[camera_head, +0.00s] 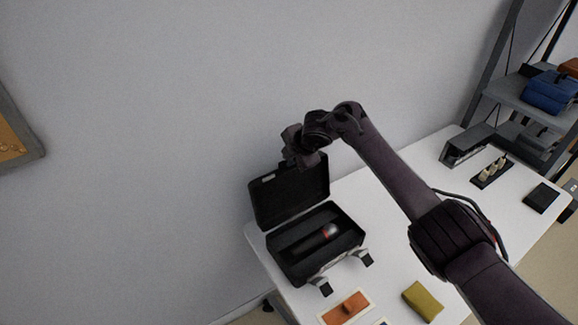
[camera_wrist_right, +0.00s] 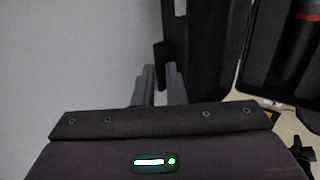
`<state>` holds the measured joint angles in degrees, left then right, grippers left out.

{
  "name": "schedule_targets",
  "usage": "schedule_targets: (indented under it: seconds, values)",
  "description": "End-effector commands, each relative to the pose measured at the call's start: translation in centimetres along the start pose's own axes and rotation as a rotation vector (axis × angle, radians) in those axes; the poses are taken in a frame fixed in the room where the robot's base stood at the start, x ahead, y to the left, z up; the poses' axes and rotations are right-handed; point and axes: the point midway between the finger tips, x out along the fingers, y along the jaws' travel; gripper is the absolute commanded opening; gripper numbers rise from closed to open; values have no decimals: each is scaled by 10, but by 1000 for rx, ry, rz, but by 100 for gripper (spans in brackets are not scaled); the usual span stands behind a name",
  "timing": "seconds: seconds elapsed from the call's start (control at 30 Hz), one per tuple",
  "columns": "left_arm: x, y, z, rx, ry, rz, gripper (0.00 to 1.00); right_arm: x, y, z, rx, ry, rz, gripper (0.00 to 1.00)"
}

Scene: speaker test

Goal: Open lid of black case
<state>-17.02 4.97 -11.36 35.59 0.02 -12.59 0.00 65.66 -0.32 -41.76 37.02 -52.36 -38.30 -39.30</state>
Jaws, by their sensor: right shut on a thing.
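The black case (camera_head: 350,252) stands on the white table near its left end, with its lid (camera_head: 262,205) raised steeply at the back. A dark microphone (camera_head: 320,240) with a red band and a silvery head lies inside. My right gripper (camera_head: 303,163) is at the top edge of the lid. In the right wrist view the two grey fingers (camera_wrist_right: 158,84) are shut on the edge of the lid (camera_wrist_right: 200,45), and part of the microphone (camera_wrist_right: 298,40) shows at the upper right. In the head view the wrist hides the fingertips. My left gripper is not in view.
Two light latches (camera_head: 320,282) hang at the case's front. An orange item (camera_head: 346,307) and an olive pouch (camera_head: 422,301) lie near the front edge of the table (camera_head: 385,225). A grey box (camera_head: 467,146) and a black stand (camera_head: 492,172) are farther right. The wall is close behind the lid.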

Motion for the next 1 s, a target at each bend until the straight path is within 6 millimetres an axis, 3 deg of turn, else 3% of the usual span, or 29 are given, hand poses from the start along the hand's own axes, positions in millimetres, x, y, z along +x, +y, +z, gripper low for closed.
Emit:
schedule_targets:
  seconds: [0.03, 0.1, 0.33, 0.67, 1.0]
  values:
    - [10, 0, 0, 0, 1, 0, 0, 4, 3, 0, 1, 0, 9, 0]
    - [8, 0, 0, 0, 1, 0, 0, 2, 6, 0, 0, 0, 8, 1]
    - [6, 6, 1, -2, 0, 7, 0, 2, 4, 0, 0, 0, 4, 28]
    - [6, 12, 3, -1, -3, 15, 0, 0, 3, 1, 1, 0, 2, 28]
    - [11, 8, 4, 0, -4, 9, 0, -43, 3, 1, -1, 0, 7, 28]
